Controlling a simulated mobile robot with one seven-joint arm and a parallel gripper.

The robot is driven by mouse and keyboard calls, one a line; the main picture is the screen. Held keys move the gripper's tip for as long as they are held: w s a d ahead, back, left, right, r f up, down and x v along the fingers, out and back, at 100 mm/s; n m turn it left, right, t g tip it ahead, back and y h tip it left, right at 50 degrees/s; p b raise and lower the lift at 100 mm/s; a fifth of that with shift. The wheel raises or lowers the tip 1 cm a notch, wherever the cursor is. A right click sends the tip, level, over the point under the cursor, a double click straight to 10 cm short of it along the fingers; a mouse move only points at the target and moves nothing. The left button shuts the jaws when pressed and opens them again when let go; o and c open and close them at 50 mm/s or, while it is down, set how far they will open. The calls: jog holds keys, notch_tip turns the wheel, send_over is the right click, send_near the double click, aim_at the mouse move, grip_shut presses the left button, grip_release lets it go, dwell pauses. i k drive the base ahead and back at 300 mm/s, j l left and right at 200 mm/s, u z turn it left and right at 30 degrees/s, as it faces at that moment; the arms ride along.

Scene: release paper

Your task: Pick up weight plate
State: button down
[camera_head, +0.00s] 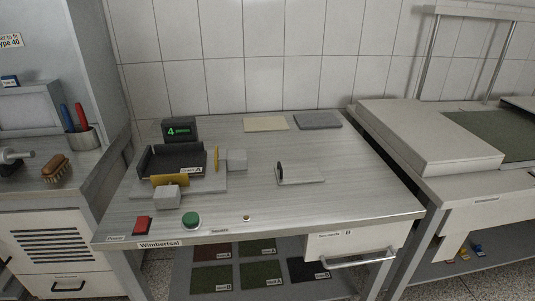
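A flat light-grey plate (303,174) with a small dark upright piece (280,170) at its left edge lies right of the middle of the metal table (350,195). A thicker, darker grey plate (318,121) lies at the table's back right edge. I cannot tell from this view which of the two is the weight plate. Nothing rests on either one. My gripper and arm are not in view.
A beige sheet (265,124) lies at the back. A dark tray device (178,160) with yellow plates and grey blocks, and a green-lit display (180,130), stand left. A red switch (142,225) and green button (191,220) sit in front. The table's right front is clear.

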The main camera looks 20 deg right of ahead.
aim_at(303, 172)
jog(key=z, duration=0.35)
jog(key=j+z, duration=0.15)
jog(key=z, duration=0.2)
jog(key=i+j+z, duration=0.1)
jog(key=j+z, duration=0.15)
jog(key=z, duration=0.15)
jog(key=j+z, duration=0.15)
jog(key=z, duration=0.2)
jog(key=j+z, duration=0.25)
jog(key=j, duration=0.25)
jog(key=k+j+z, duration=0.1)
jog(key=j+z, duration=0.15)
jog(key=j, duration=0.25)
jog(key=i+j, duration=0.1)
jog(key=j, duration=0.2)
jog(key=i+j, duration=0.1)
jog(key=j, duration=0.2)
jog(key=i+j, duration=0.1)
jog(key=j, duration=0.25)
jog(key=i, duration=0.5)
jog(key=z, duration=0.05)
